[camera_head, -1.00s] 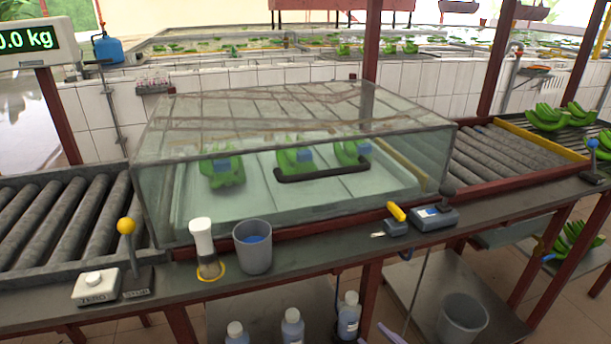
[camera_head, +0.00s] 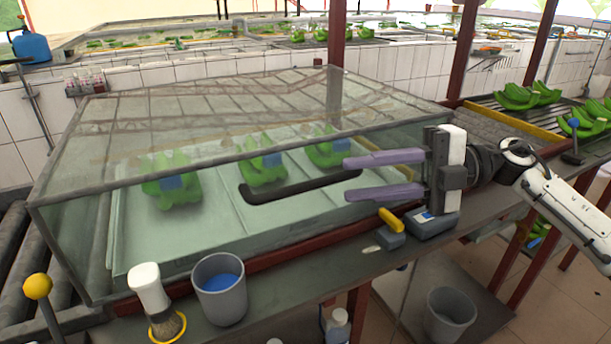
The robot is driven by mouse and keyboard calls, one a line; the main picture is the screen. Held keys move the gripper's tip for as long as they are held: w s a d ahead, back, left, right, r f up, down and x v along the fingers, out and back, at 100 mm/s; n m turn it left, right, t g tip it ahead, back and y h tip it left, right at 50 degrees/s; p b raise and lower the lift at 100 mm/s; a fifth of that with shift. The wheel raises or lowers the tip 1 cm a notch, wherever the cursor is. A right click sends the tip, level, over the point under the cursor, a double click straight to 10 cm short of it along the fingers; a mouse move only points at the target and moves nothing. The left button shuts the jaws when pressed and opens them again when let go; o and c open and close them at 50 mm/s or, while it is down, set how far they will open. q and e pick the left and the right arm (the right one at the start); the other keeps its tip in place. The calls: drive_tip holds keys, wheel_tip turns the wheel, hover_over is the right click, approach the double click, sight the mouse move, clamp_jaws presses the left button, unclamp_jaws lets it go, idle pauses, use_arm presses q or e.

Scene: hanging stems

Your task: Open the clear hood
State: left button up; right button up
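The clear hood (camera_head: 210,106) is a large glassy box standing closed over a pale tray with several green banana clusters (camera_head: 262,168) inside. A black bar handle (camera_head: 300,188) shows on its front face. My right gripper (camera_head: 348,178) comes in from the right with its two purple fingers apart, one above the other, pointing left. The fingertips are in front of the hood, near the right end of the handle. Nothing is between them that I can make out, and I cannot tell whether they touch the hood. My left gripper is not in view.
A grey cup (camera_head: 219,290), a white-handled brush (camera_head: 152,295) and a yellow-knobbed lever (camera_head: 38,288) stand along the front ledge. A small yellow-topped device (camera_head: 391,230) sits below my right gripper. Roller conveyors flank the hood.

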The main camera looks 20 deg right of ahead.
sight(324, 183)
drive_tip(key=p+x, duration=0.1)
drive_tip(key=x, duration=0.7)
drive_tip(key=shift+a, duration=0.1)
clamp_jaws()
drive_tip(key=shift+r, duration=0.1)
